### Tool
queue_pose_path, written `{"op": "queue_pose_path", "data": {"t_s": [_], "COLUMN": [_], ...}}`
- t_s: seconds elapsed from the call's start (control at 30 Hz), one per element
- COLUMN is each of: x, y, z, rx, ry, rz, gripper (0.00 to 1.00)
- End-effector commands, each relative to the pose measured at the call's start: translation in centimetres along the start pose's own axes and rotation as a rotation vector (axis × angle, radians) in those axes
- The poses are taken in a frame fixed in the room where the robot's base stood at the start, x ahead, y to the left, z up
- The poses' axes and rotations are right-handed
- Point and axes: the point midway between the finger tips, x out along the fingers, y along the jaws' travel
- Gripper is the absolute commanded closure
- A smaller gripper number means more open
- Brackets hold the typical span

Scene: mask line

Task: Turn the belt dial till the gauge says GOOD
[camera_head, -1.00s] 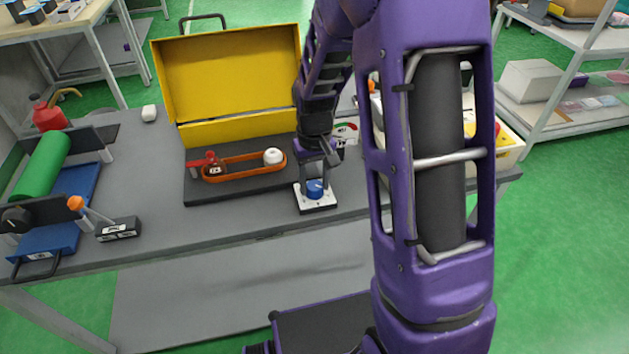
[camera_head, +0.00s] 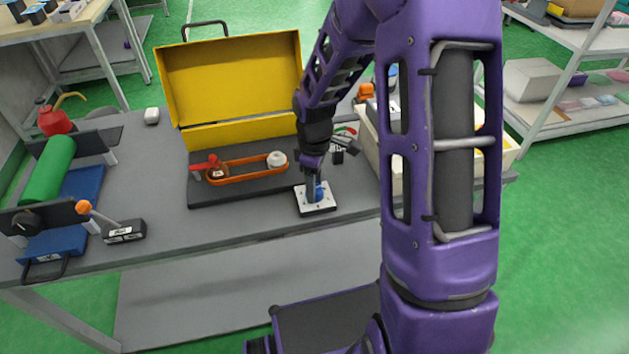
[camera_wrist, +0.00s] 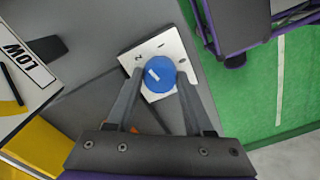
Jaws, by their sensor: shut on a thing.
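The blue belt dial (camera_wrist: 159,75) sits on a white plate (camera_head: 317,206) near the front edge of the bench. My gripper (camera_wrist: 160,78) is shut on the dial, one finger on each side, and points down at it; in the head view it (camera_head: 313,185) partly hides the dial. A white mark shows on the dial's top. In the wrist view a sign (camera_wrist: 24,57) reads LOW.
An orange belt (camera_head: 245,169) loops around a red-topped pulley and a white one on a dark base beside the dial. A yellow open panel (camera_head: 230,82) stands behind. A green roller (camera_head: 52,168) and an orange-knobbed lever (camera_head: 83,207) are at left. A cream bin (camera_head: 507,150) is at right.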

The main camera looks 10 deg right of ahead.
Motion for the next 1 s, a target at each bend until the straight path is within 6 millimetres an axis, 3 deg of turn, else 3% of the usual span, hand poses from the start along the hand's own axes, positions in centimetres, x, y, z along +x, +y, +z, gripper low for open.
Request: {"op": "queue_pose_path", "data": {"t_s": [1.0], "x": [0.01], "y": [0.02], "z": [0.04], "rx": [-0.965], "ry": [0.001], "rz": [-0.001], "gripper": [1.00]}}
